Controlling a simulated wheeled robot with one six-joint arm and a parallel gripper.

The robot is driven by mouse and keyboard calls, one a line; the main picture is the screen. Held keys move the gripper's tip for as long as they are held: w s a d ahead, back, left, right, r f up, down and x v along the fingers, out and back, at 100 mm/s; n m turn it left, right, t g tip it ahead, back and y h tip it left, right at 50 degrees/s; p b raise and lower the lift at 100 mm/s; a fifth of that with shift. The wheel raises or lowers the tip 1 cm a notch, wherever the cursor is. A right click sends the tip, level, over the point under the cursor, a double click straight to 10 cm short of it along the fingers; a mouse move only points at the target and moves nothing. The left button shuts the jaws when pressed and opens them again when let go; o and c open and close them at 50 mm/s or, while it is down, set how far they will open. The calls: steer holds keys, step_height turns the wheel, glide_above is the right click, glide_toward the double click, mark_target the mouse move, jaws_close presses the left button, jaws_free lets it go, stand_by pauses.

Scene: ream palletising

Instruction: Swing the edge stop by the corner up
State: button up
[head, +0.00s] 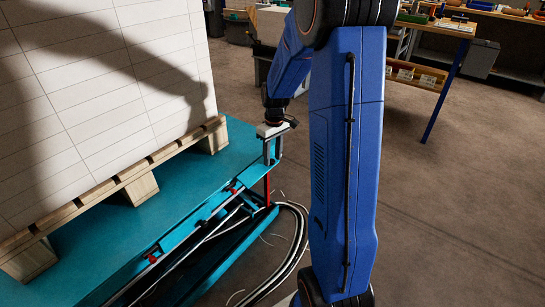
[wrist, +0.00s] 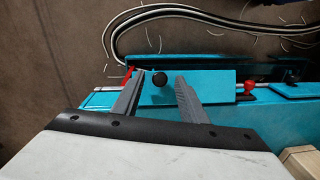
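Whether the fingers touch the plate I cannot tell.
A tall stack of white reams (head: 110,80) stands on a wooden pallet (head: 140,188) on the table. Red knobs (head: 235,190) line the table's side. Dark hoses (head: 297,235) curve over the floor beside it. Open floor (head: 450,190) lies to the right.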

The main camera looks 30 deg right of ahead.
steer(key=shift+f, duration=0.15)
jaws_close()
steer(key=shift+w+g, duration=0.15)
steer(key=shift+g, duration=0.15)
stand_by(0.6)
steer(key=w+r+g, duration=0.1)
steer(key=w+r+g+h, duration=0.1)
steer(key=g, duration=0.1)
steer(key=shift+a+g+h, duration=0.3)
steer(key=shift+a, duration=0.1)
steer(key=shift+w+a+r+g+h, duration=0.15)
steer(key=shift+w+r+g+h, duration=0.15)
steer(key=shift+g, duration=0.4)
steer(key=shift+w+a+r+g+h, duration=0.15)
steer(key=shift+w+g, duration=0.2)
steer(key=shift+g, duration=0.35)
steer(key=shift+w+a+r+g+h, duration=0.1)
steer(key=shift+w+g+h, duration=0.2)
steer(key=shift+g, duration=0.4)
steer(key=shift+w, duration=0.1)
